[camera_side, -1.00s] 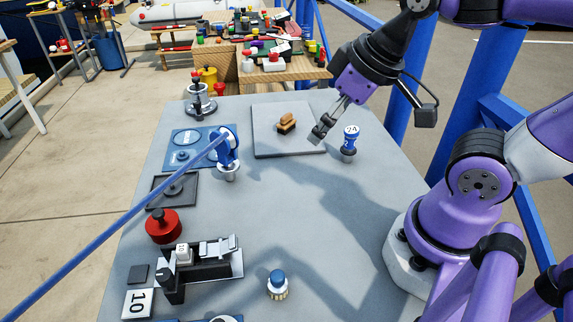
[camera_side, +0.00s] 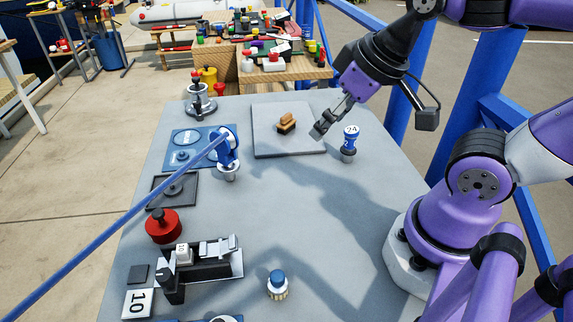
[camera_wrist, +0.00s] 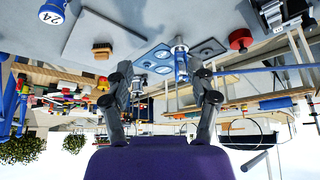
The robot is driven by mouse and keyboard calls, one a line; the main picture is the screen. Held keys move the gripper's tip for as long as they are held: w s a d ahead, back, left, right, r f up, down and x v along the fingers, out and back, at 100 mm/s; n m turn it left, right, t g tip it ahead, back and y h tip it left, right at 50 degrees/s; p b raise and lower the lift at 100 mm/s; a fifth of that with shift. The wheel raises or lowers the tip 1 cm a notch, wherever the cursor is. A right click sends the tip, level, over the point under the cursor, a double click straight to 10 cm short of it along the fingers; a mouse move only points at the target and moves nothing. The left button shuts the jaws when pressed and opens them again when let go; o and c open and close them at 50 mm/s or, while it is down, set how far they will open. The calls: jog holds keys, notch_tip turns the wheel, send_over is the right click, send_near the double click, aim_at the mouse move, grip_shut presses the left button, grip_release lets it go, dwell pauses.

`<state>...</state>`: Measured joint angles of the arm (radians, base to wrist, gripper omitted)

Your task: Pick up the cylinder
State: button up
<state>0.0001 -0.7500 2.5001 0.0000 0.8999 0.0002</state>
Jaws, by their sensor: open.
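My gripper (camera_side: 320,131) is open and empty. It hangs above the far right of the grey table, between the flat grey plate and a blue-topped upright piece marked 24 (camera_side: 350,142), without visible contact. In the wrist view, which is upside down, my gripper's fingers (camera_wrist: 164,72) stand apart, and the piece marked 24 (camera_wrist: 53,12) is at the upper left. Which piece is the cylinder is unclear. Other roundish candidates are a blue-capped metal piece (camera_side: 277,284) at the near edge and a blue-handled piece (camera_side: 228,160) on a metal base.
A brush-like wooden block (camera_side: 287,124) lies on the grey plate (camera_side: 262,146). A red round piece (camera_side: 163,226) and a black fixture (camera_side: 200,268) stand at left. A thin blue bar (camera_side: 120,222) crosses the view. The table's middle is clear.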

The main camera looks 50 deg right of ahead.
jog(key=n+g, duration=0.5)
send_over(350, 130)
jog(key=a, duration=0.1)
jog(key=f, duration=0.4)
jog(key=shift+w+a, duration=0.1)
jog(key=shift+w, duration=0.1)
jog(key=shift+s+d+f+g, duration=0.15)
jog(key=shift+d+f+g, duration=0.15)
jog(key=shift+d+f, duration=0.5)
notch_tip(350, 130, down, 4)
jog(key=shift+a+r, duration=0.1)
jog(key=shift+a, duration=0.05)
jog(key=f, duration=0.6)
jog(key=shift+s, duration=0.2)
jog(key=shift+r, duration=0.1)
grip_shut()
